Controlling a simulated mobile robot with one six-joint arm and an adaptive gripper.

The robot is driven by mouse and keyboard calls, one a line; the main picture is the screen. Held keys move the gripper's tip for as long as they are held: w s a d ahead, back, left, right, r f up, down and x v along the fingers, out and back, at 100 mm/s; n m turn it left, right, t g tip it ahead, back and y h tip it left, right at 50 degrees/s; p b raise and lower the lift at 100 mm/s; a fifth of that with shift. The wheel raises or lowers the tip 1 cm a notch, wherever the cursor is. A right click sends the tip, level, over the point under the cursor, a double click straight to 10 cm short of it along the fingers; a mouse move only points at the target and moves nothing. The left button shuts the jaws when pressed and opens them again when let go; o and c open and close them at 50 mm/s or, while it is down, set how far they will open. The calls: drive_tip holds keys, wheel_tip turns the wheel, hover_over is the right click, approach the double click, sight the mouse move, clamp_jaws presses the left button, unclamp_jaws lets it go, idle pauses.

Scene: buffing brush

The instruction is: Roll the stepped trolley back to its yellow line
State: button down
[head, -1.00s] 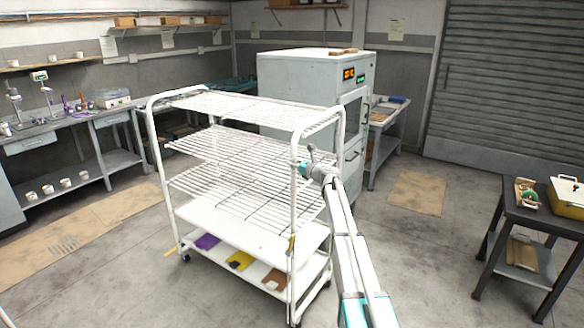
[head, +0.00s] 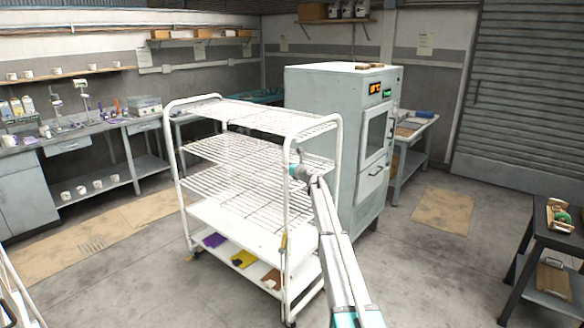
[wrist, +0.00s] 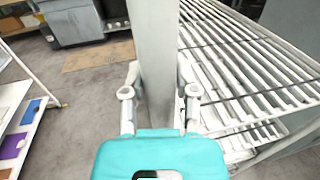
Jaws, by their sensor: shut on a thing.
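The stepped trolley (head: 215,211) is a white tube frame with wire shelves, solid lower shelves and small castors. It stands upright on the grey floor in the middle of the head view. My gripper (head: 298,167) is at its near right upright post. In the wrist view, my gripper (wrist: 160,95) has one finger on each side of the white post (wrist: 155,60), shut on it. The wire shelves (wrist: 245,65) are close on the right of the post there. I cannot make out the yellow line on the floor in either current view.
A grey oven cabinet (head: 325,130) stands close behind the trolley on the right. Another white rack (head: 15,290) shows at the lower left; the wrist view shows coloured cards on it. A dark table (head: 550,235) stands at the right. Floor between is clear.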

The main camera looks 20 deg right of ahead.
drive_tip(key=shift+a, duration=0.25)
drive_tip(key=shift+c, duration=1.9)
unclamp_jaws()
drive_tip(key=shift+w+f, duration=0.1)
drive_tip(key=shift+d, duration=0.1)
drive_tip(key=v, duration=1.2)
